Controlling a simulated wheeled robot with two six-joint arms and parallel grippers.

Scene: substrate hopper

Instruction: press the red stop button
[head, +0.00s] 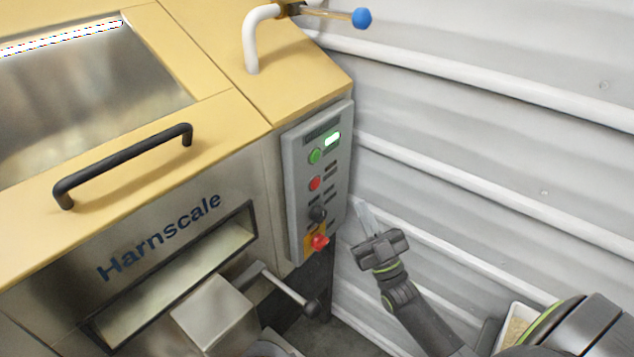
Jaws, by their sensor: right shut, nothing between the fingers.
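A grey control panel (297,200) is on the corner of the machine. It carries a flat red button (315,183) below a green button (315,156). Lower down is a red mushroom-shaped button (320,241) on a yellow backing. My right gripper (362,210) is to the right of the panel, in front of the white wall, with its pale fingers shut and empty. In the picture it is apart from both red buttons. My left gripper is out of view.
The machine has a black handle (125,163) on its yellow lid and a crank-like lever (290,294) below the panel. A white pipe (252,45) and a blue-knobbed lever (361,18) are above. The ribbed wall (500,150) bounds the right side. A lit indicator (332,139) tops the panel.

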